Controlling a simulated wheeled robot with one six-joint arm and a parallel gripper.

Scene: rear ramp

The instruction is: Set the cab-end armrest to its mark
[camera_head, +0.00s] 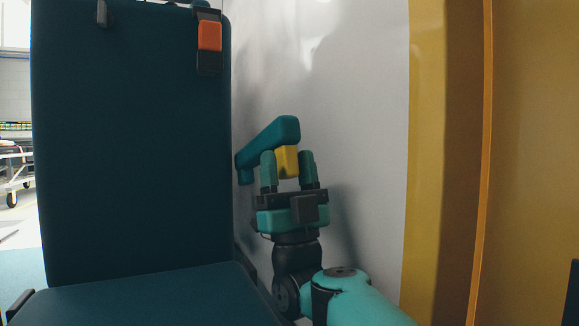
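The armrest (268,138) is a teal padded bar beside the seat in the camera_head view, against the pale wall. My gripper (288,167) points up, with one teal finger on each side of the tab. No gap shows between fingers and tab, so it looks shut on the tab. I cannot make out a mark for the armrest.
A dark teal seat back (130,140) and seat cushion (150,298) fill the left, close to my gripper. An orange and black buckle (209,37) is at the seat's top. The pale wall (355,130) is close on the right, then a yellow panel (530,160).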

